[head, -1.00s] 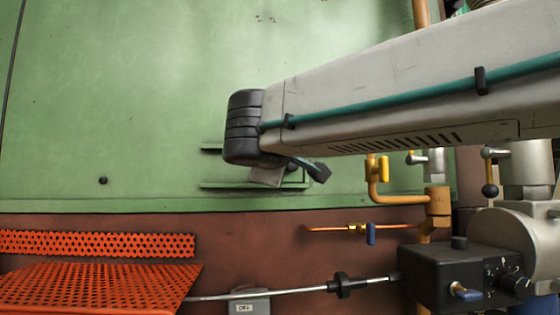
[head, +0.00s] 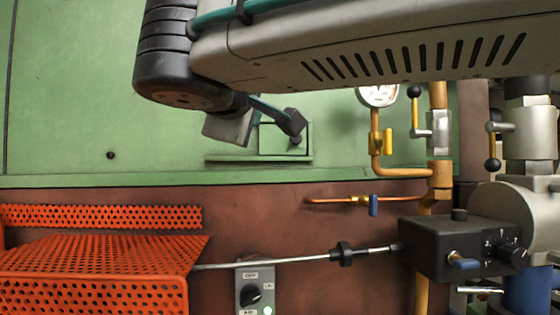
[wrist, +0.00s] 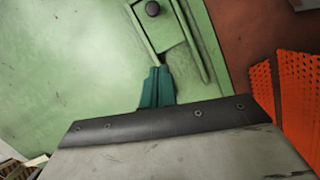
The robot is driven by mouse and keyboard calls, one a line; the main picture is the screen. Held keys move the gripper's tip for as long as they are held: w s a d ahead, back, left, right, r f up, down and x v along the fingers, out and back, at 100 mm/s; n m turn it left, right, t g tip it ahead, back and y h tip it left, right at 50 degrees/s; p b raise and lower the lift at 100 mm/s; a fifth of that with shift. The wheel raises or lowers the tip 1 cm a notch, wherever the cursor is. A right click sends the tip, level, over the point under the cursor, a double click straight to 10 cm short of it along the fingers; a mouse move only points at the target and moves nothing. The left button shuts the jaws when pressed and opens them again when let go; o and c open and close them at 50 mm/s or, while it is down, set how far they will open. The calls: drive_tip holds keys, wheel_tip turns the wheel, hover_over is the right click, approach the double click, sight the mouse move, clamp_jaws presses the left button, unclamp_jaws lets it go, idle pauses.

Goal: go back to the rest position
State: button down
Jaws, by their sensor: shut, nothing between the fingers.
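My gripper (wrist: 157,86) shows in the wrist view as two teal fingers pressed together with nothing between them. In the head view its teal and dark end (head: 290,121) sticks out below my arm, in front of the green wall. A small green hatch (head: 302,136) with a ledge and a dark knob is on the wall just behind it. The hatch's round knob (wrist: 152,8) shows in the wrist view, apart from the fingertips. My arm hides much of the upper wall in the head view.
An orange perforated guard (head: 100,265) stands low at left. A metal rod (head: 290,261) runs from it to a black valve box (head: 450,247). A switch box (head: 255,290) with a lit green lamp sits below. Yellow pipes, a gauge (head: 378,95) and valves crowd the right.

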drive_tip(key=s+d+f+m+g+h, duration=0.1)
drive_tip(key=d+f+g, duration=0.2)
drive_tip(key=d+f, duration=0.45)
drive_tip(key=s+d+f+m+g, duration=0.15)
drive_tip(key=d+f+g, duration=0.25)
drive_tip(key=f, duration=0.6)
drive_tip(key=s+d+f+m+g+h, duration=0.1)
drive_tip(key=s+d+f+g, duration=0.15)
drive_tip(key=d+f, duration=0.4)
drive_tip(key=s+d+f+m+g+y, duration=0.3)
drive_tip(key=s+d+f+m+g, duration=0.3)
drive_tip(key=s+d+f+m, duration=0.5)
drive_tip(key=shift+s+d+f, duration=1.75)
drive_tip(key=shift+d+f, duration=0.85)
drive_tip(key=shift+d, duration=0.55)
